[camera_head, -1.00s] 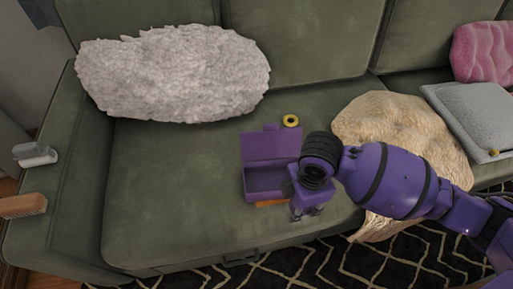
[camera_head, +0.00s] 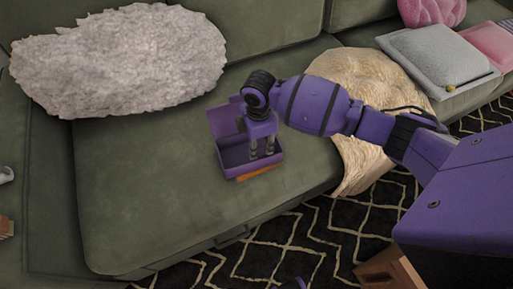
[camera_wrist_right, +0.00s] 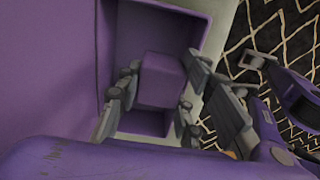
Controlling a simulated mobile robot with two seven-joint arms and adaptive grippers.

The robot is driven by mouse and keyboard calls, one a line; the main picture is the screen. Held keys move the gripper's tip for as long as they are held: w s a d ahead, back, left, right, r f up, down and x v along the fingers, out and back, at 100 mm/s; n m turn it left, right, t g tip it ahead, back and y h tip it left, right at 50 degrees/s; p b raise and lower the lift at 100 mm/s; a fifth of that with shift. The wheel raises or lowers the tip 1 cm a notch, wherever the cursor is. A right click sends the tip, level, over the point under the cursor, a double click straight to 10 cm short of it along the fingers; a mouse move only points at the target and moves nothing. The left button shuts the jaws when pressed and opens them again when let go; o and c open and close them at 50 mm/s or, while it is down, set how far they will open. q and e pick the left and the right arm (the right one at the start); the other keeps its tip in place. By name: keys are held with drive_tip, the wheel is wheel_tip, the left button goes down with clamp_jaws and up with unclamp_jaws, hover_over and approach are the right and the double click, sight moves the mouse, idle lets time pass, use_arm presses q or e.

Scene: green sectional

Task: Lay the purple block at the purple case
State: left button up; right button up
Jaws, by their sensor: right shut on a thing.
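The purple case (camera_head: 234,163) stands open on the green sofa seat, its lid raised at the back. In the right wrist view the case (camera_wrist_right: 205,30) fills the upper middle, with its hollow facing me. My right gripper (camera_head: 262,154) points down over the case's right part. In the wrist view this gripper (camera_wrist_right: 158,92) is shut on the purple block (camera_wrist_right: 163,72), one finger on each side. The block is at the case's opening, with the inner walls around it; I cannot tell whether it touches the floor. In the head view the fingers hide the block.
An orange thing (camera_head: 258,174) lies at the case's front edge. A shaggy white pillow (camera_head: 120,60) is at the back left, a cream throw (camera_head: 355,80) to the right, and a grey cushion (camera_head: 432,60) beyond. The seat left of the case is clear.

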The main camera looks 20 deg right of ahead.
drive_tip(key=shift+w+d+f, duration=0.15)
drive_tip(key=shift+w+f, duration=0.7)
drive_tip(key=shift+f, duration=0.1)
wheel_tip(320, 180, down, 4)
drive_tip(key=shift+w+d+r+b, duration=0.15)
drive_tip(key=shift+r+b, duration=0.1)
drive_tip(key=shift+b, duration=0.55)
use_arm(q)
drive_tip(key=shift+s+a+f, duration=0.15)
drive_tip(key=shift+s+f, duration=0.5)
drive_tip(key=shift+f, duration=0.25)
drive_tip(key=shift+w, duration=0.1)
use_arm(e)
drive_tip(key=shift+r, duration=0.1)
drive_tip(key=shift+f, duration=0.2)
drive_tip(key=o, duration=0.8)
use_arm(q)
drive_tip(key=shift+w, duration=0.2)
use_arm(e)
drive_tip(key=shift+o, duration=0.2)
